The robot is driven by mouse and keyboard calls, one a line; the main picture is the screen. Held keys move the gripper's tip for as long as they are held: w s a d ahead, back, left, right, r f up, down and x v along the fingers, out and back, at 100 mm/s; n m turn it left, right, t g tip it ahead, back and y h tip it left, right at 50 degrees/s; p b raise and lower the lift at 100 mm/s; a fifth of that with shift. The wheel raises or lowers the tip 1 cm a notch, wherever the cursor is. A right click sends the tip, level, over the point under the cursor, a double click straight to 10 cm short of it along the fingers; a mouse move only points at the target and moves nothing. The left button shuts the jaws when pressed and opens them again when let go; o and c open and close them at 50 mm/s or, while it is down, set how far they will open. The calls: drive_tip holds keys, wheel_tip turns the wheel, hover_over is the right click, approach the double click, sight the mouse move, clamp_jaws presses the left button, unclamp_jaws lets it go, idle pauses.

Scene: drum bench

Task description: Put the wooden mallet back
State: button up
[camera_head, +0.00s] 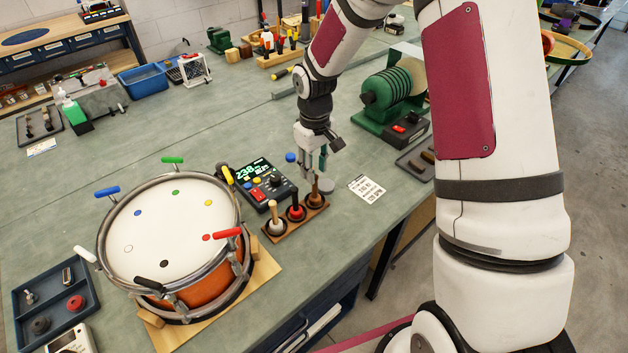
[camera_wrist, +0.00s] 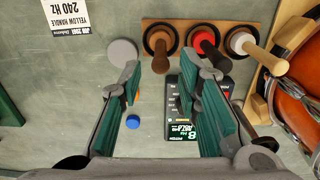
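The brown wooden mallet (camera_head: 315,198) stands upright at the right end of a small wooden rack (camera_head: 284,236), its head in a dark holder. In the wrist view its handle (camera_wrist: 159,62) points up toward the camera. My gripper (camera_head: 316,172) is directly above this mallet, pointing down. In the wrist view its fingers (camera_wrist: 167,82) are spread, with the handle's tip showing in the gap; no contact is visible. A red mallet (camera_head: 296,211) and a pale one with a light handle (camera_head: 275,222) fill the other places in the rack.
A drum (camera_head: 165,240) with coloured clamps stands left of the rack. A tuner (camera_head: 262,186) showing green digits lies behind it. A grey disc (camera_head: 327,185) and a white label card (camera_head: 366,188) lie to the right. A green machine (camera_head: 388,95) stands farther back. Bench centre is clear.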

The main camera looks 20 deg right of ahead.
wheel_tip(320, 180, up, 4)
drive_tip(key=s+r+m+t+h, duration=0.1)
drive_tip(key=s+r, duration=0.4)
drive_tip(key=r, duration=0.4)
drive_tip(key=s+r+m+t, duration=0.1)
drive_tip(key=s+r+t, duration=0.1)
drive_tip(key=s+r, duration=0.45)
drive_tip(key=s+r+m+t, duration=0.1)
drive_tip(key=s+r, duration=0.3)
drive_tip(key=s, duration=0.3)
drive_tip(key=s+r+m+t+y, duration=0.1)
drive_tip(key=s+r, duration=0.3)
drive_tip(key=s, duration=0.3)
drive_tip(key=shift+s+r+t, duration=0.25)
drive_tip(key=shift+s+t, duration=0.05)
